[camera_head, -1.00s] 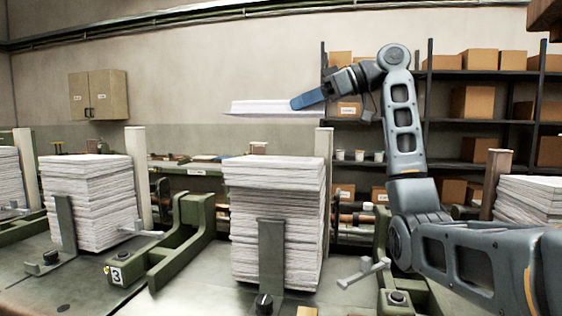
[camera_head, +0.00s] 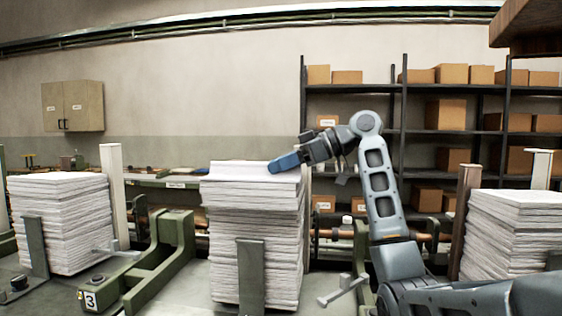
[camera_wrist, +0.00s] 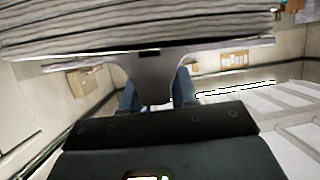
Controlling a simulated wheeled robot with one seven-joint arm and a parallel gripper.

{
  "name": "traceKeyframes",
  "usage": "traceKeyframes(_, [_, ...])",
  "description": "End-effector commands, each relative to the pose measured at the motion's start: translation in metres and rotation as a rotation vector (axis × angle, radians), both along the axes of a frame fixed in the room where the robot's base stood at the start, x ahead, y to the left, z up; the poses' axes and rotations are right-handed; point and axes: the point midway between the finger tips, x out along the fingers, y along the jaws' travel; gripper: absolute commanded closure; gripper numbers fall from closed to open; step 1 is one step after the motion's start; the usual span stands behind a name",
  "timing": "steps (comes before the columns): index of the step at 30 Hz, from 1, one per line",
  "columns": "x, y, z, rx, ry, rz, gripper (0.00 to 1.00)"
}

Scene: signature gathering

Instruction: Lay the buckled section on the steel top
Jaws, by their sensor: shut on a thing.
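My gripper (camera_head: 285,163) is shut on a white paper section (camera_head: 240,168), which extends left from the jaws. In the head view the section lines up with the top of the middle paper stack (camera_head: 252,196); I cannot tell whether it touches. In the wrist view my gripper's blue fingers (camera_wrist: 157,92) stand on both sides of a dark grey piece, with layered sheets (camera_wrist: 150,28) filling the top. Any buckle in the section is too small to see. A grey bed (camera_head: 185,300) lies under the stacks; I cannot tell whether it is the steel top.
Another paper stack (camera_head: 62,222) stands at left and one (camera_head: 510,235) at right. Upright posts (camera_head: 112,190) and green machine brackets (camera_head: 172,240) stand between them. Shelves with brown boxes (camera_head: 446,115) are behind. A brown overhanging object (camera_head: 530,25) is at top right.

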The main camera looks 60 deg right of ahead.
Motion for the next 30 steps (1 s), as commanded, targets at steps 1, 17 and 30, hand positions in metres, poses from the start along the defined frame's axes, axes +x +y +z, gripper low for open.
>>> traceKeyframes(1, [0.0,0.0,0.0,-0.001,-0.001,-0.001,1.0])
traceKeyframes(17, [0.0,0.0,-0.001,-0.001,0.0,0.0,0.46])
traceKeyframes(30, [-0.013,-0.006,0.001,-0.003,-0.002,-0.002,0.46])
